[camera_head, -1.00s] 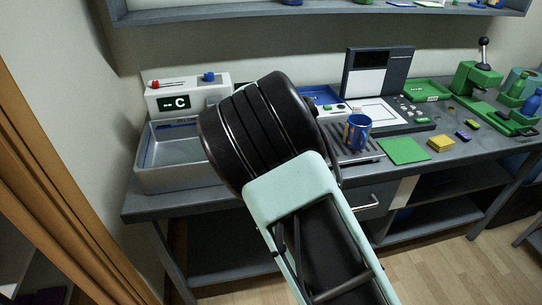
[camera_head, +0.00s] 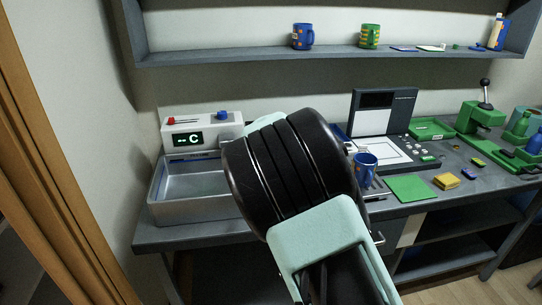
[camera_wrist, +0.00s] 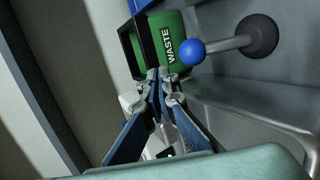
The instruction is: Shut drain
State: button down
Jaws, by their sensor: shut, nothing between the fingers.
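A lever with a blue ball end (camera_wrist: 192,52) shows in the wrist view. Its metal rod runs right to a dark round base (camera_wrist: 260,36). I cannot tell from the picture whether the drain is open. My gripper (camera_wrist: 160,74) is shut and empty. Its fingertips appear just left of and below the blue ball, with a small gap in the picture. The metal basin (camera_wrist: 250,105) lies to the lower right; in the head view the basin (camera_head: 195,208) stands at the bench's left end. My arm hides the gripper and lever in the head view.
A green container marked WASTE (camera_wrist: 170,45) is behind the fingertips. A white control box (camera_head: 200,130) with a display and red and blue knobs stands behind the basin. A blue mug (camera_head: 364,170) stands right of my arm. A shelf (camera_head: 340,55) runs above.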

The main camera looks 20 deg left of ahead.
jog(key=s+d+r, duration=0.1)
jog(key=s+r, duration=0.3)
jog(key=r, duration=0.3)
jog(key=shift+s+d+r+b, duration=0.15)
jog(key=shift+s+r+b, duration=0.05)
jog(key=shift+s+b, duration=0.2)
jog(key=shift+w, duration=0.1)
